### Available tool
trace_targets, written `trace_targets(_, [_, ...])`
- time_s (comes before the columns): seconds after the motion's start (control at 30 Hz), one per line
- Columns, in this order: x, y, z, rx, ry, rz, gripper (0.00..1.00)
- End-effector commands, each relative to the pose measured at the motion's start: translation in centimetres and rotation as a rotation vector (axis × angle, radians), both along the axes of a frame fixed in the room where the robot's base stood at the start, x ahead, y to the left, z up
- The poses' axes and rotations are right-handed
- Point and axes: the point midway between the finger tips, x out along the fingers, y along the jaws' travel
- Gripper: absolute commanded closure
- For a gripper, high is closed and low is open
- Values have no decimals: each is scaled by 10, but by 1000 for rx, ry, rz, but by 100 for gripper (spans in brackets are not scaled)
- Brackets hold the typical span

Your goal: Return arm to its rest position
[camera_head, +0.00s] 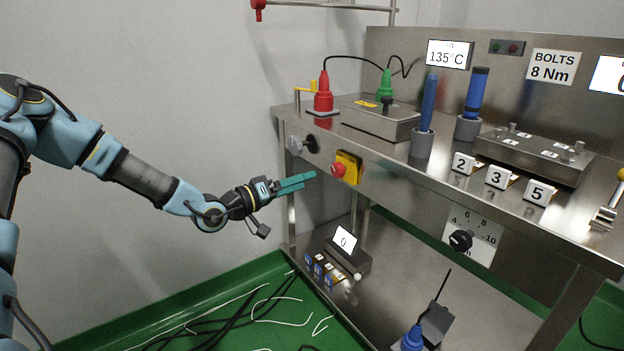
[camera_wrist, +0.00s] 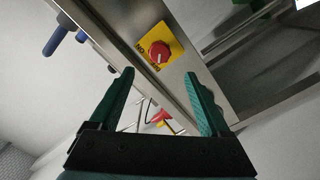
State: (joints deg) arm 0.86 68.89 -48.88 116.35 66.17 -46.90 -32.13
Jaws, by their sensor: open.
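My arm (camera_head: 142,178) reaches in from the left in the head view, out in the air. My gripper (camera_head: 300,182) is at its end, just left of the steel bench's front face. Its two green fingers are apart and hold nothing. In the wrist view my gripper (camera_wrist: 162,88) shows both fingers spread. A red knob on a yellow plate (camera_head: 345,168) is on the bench front, just right of the fingertips. In the wrist view the red knob (camera_wrist: 159,52) appears beyond and between the fingers, apart from them.
The steel bench (camera_head: 400,165) fills the right side, its front edge near my gripper. On it stand a red plug (camera_head: 323,95), a green plug (camera_head: 384,85) and blue handles (camera_head: 427,103). A lower shelf (camera_head: 470,318) holds small devices. Cables lie on the green floor (camera_head: 225,300). The left side is open air.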

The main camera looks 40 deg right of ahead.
Motion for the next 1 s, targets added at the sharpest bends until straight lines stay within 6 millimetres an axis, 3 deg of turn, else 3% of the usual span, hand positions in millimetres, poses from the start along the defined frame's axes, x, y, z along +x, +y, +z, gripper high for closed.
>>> trace_targets(0.6, [0,4,0,1,0,0,19])
trace_targets(0.73, [4,12,-10,73,-24,11,19])
trace_targets(0.87, [20,44,-39,291,-87,56,19])
trace_targets(1.0, [49,113,-69,613,-153,142,19])
